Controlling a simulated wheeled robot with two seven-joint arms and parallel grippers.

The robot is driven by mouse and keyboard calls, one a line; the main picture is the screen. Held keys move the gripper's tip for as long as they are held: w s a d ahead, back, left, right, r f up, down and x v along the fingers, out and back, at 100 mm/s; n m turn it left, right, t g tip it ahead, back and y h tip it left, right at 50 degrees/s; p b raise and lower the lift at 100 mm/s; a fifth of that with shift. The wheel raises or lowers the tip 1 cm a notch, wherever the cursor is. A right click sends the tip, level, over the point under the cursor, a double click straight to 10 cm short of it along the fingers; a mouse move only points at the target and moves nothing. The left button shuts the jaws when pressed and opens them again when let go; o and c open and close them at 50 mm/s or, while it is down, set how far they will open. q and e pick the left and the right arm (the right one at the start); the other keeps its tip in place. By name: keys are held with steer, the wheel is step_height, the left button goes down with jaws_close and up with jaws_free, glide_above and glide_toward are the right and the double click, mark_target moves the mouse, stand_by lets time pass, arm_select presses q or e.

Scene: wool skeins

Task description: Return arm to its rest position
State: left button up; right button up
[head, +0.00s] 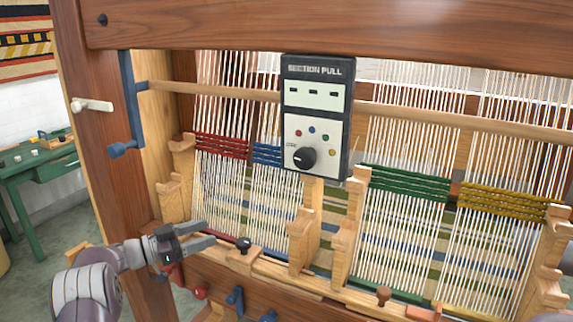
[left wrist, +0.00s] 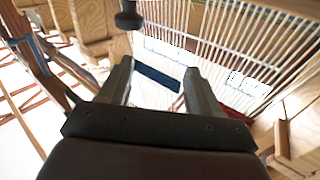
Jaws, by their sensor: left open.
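My left gripper (head: 197,236) is open and empty. In the head view it comes in from the lower left, in front of the lower left part of a wooden loom (head: 105,150). Its fingers point right, towards a dark knob (head: 243,243) on the loom's front rail. In the left wrist view the two fingers (left wrist: 155,92) stand apart with nothing gripped between them. White warp threads and a blue band (left wrist: 158,78) show beyond them. My right gripper is not in view.
A panel marked SECTION PULL (head: 316,115) hangs at the loom's middle. Red (head: 221,146), blue (head: 267,154), green (head: 405,184) and yellow (head: 500,201) bands cross the warp. A blue crank (head: 130,105) is at the left post. A green table (head: 45,170) stands far left.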

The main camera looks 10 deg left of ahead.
arm_select(q)
steer(key=w+d+r+n+t+y, duration=0.3)
steer(key=w+n+t+y, duration=0.15)
steer(key=n+y, duration=0.4)
steer(key=s+d+f+n+g+y, duration=0.15)
steer(key=s+f+g, duration=0.3)
steer(key=s, duration=0.75)
steer(key=s+d+f+g+y, duration=0.3)
steer(key=s+f+g, duration=0.15)
steer(key=s, duration=0.65)
steer(key=s+d+f+n+g+y, duration=0.1)
steer(key=s+d+f+g+y, duration=0.25)
steer(key=s, duration=0.85)
step_height(320, 180, up, 12)
steer(key=s+g+h+p, duration=0.1)
steer(key=s+p, duration=0.2)
steer(key=p, duration=1)
steer(key=shift+h, duration=0.25)
